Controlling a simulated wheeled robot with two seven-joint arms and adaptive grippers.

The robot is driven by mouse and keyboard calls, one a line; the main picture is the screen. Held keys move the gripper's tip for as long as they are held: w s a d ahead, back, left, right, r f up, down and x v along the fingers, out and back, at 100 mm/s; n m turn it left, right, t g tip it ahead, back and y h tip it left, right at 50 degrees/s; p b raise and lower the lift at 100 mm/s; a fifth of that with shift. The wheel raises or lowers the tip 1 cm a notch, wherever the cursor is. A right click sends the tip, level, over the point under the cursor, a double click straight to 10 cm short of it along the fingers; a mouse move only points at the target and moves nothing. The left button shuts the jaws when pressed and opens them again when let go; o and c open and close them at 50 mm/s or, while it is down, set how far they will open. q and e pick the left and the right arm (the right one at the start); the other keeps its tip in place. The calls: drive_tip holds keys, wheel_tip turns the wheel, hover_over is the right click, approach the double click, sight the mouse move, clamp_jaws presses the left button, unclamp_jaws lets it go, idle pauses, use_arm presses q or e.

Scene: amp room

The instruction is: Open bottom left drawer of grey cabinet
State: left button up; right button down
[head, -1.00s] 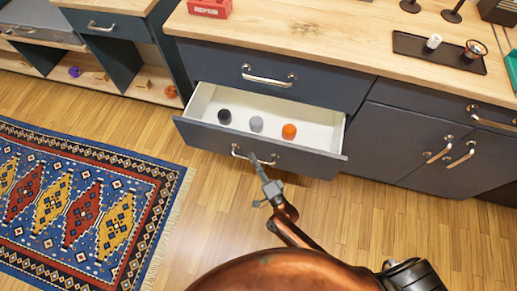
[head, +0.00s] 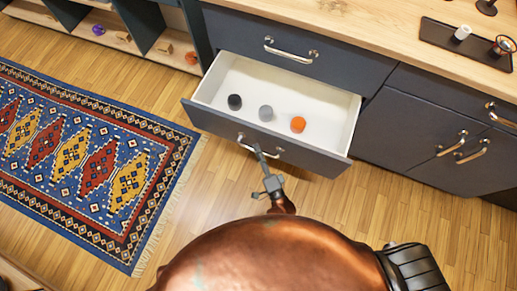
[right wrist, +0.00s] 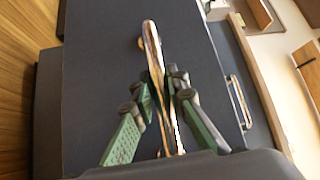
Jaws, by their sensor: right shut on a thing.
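The bottom left drawer (head: 260,140) of the grey cabinet (head: 300,45) is pulled well out, its white inside (head: 290,90) showing. In it stand a black object (head: 234,102), a grey object (head: 265,113) and an orange object (head: 298,124). My right gripper (head: 259,152) is at the drawer's metal handle, in front of the drawer face. In the right wrist view my right gripper (right wrist: 165,95) has its green-padded fingers on either side of the handle bar (right wrist: 152,55), shut on it. My left gripper is not in view.
The drawer above, with its own handle (head: 290,52), is shut. Cupboard doors (head: 430,140) to the right are shut. A black tray (head: 440,33) lies on the wooden countertop (head: 385,25). A patterned rug (head: 90,160) covers floor at left. Bare wooden floor (head: 400,215) lies right of my body.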

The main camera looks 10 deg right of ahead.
drive_tip(key=c, duration=1.9)
unclamp_jaws()
drive_tip(key=v, duration=0.7)
drive_tip(key=shift+s, duration=0.25)
drive_tip(key=shift+d, duration=0.1)
